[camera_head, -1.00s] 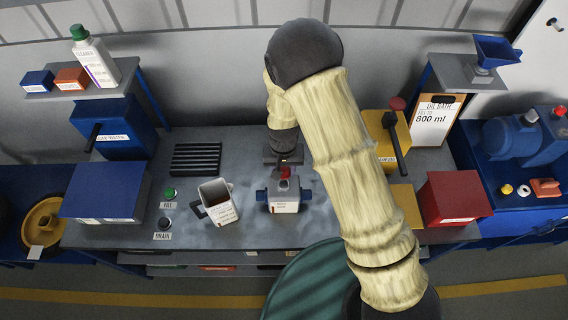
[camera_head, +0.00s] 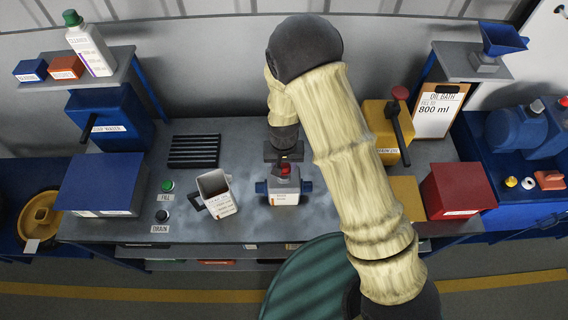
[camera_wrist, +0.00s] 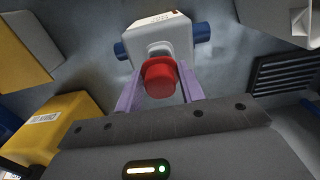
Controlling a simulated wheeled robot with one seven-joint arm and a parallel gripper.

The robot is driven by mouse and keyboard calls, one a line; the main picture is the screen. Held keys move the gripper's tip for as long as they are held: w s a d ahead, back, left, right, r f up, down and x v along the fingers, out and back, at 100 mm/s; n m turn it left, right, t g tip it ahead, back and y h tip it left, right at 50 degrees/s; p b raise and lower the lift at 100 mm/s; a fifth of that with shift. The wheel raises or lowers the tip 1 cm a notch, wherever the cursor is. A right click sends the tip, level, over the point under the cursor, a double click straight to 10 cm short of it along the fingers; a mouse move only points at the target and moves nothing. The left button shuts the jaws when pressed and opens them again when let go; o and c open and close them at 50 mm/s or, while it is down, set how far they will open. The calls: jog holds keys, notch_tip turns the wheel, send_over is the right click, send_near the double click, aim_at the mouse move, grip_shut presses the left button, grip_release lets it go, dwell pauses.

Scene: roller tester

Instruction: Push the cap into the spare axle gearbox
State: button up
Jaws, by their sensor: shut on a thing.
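The spare axle gearbox (camera_head: 285,196) is a white and grey box with blue stubs on its sides, standing on the grey bench in the head view. In the wrist view the gearbox (camera_wrist: 163,36) lies just beyond my fingertips. The red cap (camera_wrist: 159,79) is between the two purple fingers of my gripper (camera_wrist: 160,84), which is shut on it. The cap (camera_head: 285,169) also shows at the top of the gearbox in the head view. It is in line with the gearbox's neck; whether it is seated inside is hidden.
A grey and white jug (camera_head: 216,193) stands left of the gearbox. A black grate (camera_head: 194,151) lies behind it. FILL (camera_head: 167,186) and DRAIN (camera_head: 162,215) buttons are at left. A red box (camera_head: 457,189) and a yellow dispenser (camera_head: 380,125) are at right.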

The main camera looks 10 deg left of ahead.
jog(key=shift+f+b, duration=0.4)
jog(key=shift+f, duration=0.45)
jog(key=shift+f+b, duration=0.75)
jog(key=shift+f, duration=0.25)
dwell(0.3)
jog(key=o, duration=1)
jog(key=shift+o, duration=0.2)
jog(key=shift+r, duration=0.1)
notch_tip(320, 180, up, 17)
jog(key=b, duration=0.3)
jog(key=shift+r+b, duration=0.15)
jog(key=shift+b, duration=0.25)
